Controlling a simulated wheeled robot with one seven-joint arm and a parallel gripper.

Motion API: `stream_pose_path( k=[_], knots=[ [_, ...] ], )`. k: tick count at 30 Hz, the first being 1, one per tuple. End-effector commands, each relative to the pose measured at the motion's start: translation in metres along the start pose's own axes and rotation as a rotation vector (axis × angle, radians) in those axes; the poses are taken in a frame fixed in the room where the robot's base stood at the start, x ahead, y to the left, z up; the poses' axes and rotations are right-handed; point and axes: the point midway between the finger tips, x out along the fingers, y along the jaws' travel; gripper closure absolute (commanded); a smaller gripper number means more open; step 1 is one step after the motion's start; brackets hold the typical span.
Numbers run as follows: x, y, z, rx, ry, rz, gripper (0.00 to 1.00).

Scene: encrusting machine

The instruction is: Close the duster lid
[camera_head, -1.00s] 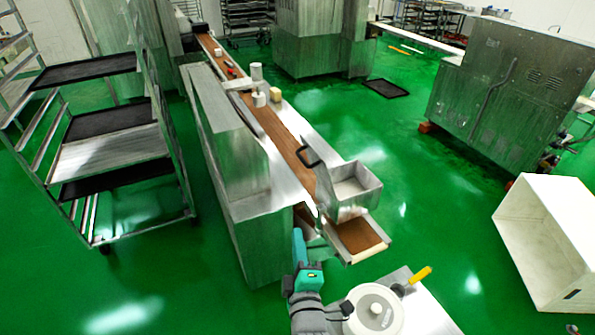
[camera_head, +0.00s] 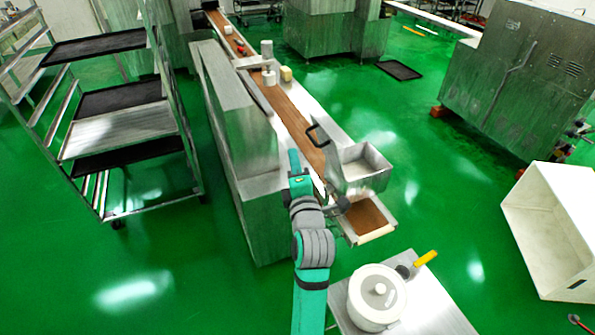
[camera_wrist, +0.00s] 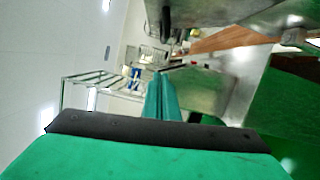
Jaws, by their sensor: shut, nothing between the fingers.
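The duster (camera_head: 368,178) is a metal box near the front end of the conveyor, open at the top in the head view. Its lid (camera_head: 330,165) stands raised along the box's left side, with a black loop handle (camera_head: 317,134) at its upper edge. My gripper (camera_head: 294,158) is just left of the raised lid, over the conveyor's side housing; contact with the lid cannot be judged. In the wrist view my gripper (camera_wrist: 164,96) shows its teal fingers together and empty. A metal panel and a dark part are above them there, perhaps the lid and handle.
The brown conveyor belt (camera_head: 292,118) runs away behind the duster. A tall metal housing (camera_head: 238,150) stands left of my arm. A tray rack (camera_head: 115,140) stands left, a white bin (camera_head: 555,225) right.

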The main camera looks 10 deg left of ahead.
Motion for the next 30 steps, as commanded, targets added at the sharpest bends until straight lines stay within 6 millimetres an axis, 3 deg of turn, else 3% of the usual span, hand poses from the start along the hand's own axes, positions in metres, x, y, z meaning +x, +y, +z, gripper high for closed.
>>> stream_pose_path(
  k=[4,7,12,30],
  knots=[
    [0.027,0.001,0.000,0.000,0.001,0.000,1.00],
    [0.028,0.000,0.019,0.001,-0.004,0.000,1.00],
    [0.031,0.000,0.034,0.001,-0.002,0.000,1.00],
    [0.032,0.000,0.045,0.009,-0.007,-0.003,1.00]
  ],
)
